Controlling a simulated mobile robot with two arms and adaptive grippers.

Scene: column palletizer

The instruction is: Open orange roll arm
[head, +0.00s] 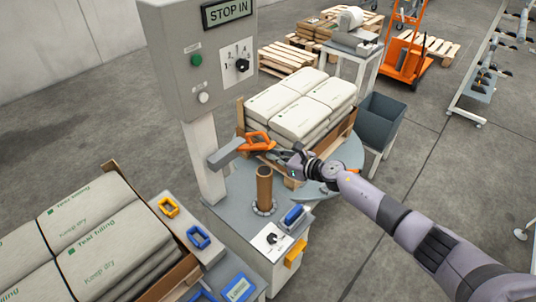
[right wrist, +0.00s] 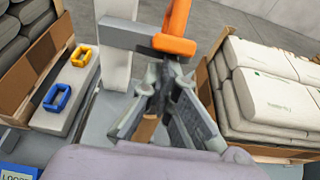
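My left gripper is not in view.
A brown upright tube (head: 264,188) stands on the grey machine table below. A control box (head: 205,60) reading "STOP IN" is above left. Stacked sacks (head: 300,103) stand on a pallet behind. Yellow (head: 168,207) and blue (head: 198,237) handles sit at front left.

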